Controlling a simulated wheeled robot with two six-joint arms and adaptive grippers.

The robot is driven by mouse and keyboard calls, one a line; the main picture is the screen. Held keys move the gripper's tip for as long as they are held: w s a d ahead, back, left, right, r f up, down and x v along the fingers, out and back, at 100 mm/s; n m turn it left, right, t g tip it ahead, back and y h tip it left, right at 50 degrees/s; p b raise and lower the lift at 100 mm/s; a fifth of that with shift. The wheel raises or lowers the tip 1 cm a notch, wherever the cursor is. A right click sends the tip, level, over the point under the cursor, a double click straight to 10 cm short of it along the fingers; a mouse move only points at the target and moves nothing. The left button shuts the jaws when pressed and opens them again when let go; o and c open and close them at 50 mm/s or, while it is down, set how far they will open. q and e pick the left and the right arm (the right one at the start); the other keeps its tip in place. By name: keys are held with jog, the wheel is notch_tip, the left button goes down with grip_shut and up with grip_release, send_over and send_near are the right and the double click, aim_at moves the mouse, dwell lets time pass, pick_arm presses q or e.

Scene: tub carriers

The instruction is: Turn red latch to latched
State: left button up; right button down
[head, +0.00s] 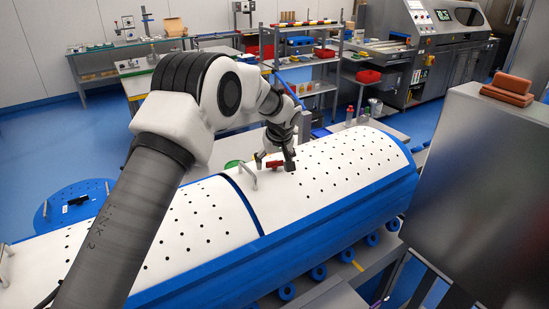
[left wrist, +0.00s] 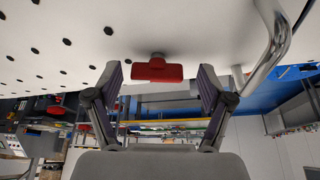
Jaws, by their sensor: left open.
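The red latch (head: 274,165) sits on the white perforated curved cover (head: 340,150) of the blue tub (head: 330,218), near the seam between two cover sections. In the left wrist view the latch (left wrist: 165,71) is a red bar on a short grey stem, lying crosswise. My left gripper (head: 275,159) is open, with one finger on each side of the latch. In the left wrist view the left gripper (left wrist: 160,84) shows a gap between each finger and the latch. Whether the fingertips touch the cover cannot be told. My right gripper is not in view.
A metal handle (head: 248,175) rises from the cover close to the left gripper; it also shows in the left wrist view (left wrist: 276,35). A grey cabinet (head: 480,190) with reddish-brown blocks (head: 507,90) stands at the right. Shelves (head: 305,75) stand behind the tub.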

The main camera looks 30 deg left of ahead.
pick_arm(q)
jog(key=shift+w+d+f, duration=0.1)
jog(key=shift+w, duration=0.05)
jog(key=shift+c, duration=1)
jog(key=c, duration=1)
jog(key=shift+o, duration=0.2)
